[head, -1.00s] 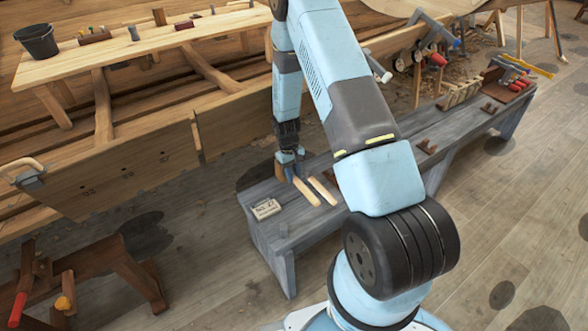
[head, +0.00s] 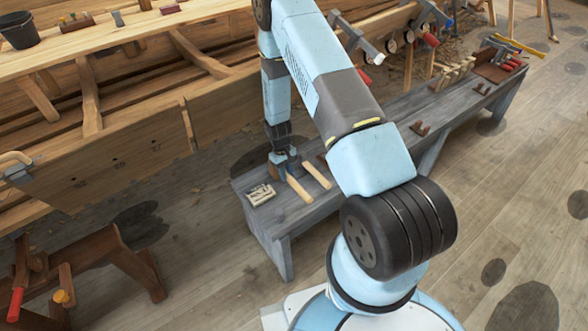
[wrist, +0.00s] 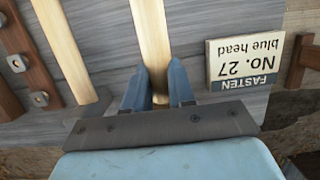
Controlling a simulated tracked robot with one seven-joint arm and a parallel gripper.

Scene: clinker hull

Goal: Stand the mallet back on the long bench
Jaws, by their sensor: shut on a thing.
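My gripper (head: 283,168) is at the near left end of the grey long bench (head: 265,228). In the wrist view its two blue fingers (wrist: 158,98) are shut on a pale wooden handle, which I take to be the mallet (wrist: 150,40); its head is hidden. The handle also shows in the head view (head: 299,189), sticking out toward the bench's front edge. I cannot tell whether it touches the bench top. A second pale handle (head: 317,175) lies beside it, also in the wrist view (wrist: 68,50); its head is not clear.
A small sign (head: 260,194) reading "FASTEN No. 27 blue head" is close beside the held handle, also in the wrist view (wrist: 238,62). Brown wooden racks (head: 420,129) and a tool tray (head: 500,68) stand farther along the bench. The plank hull (head: 130,150) lies behind.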

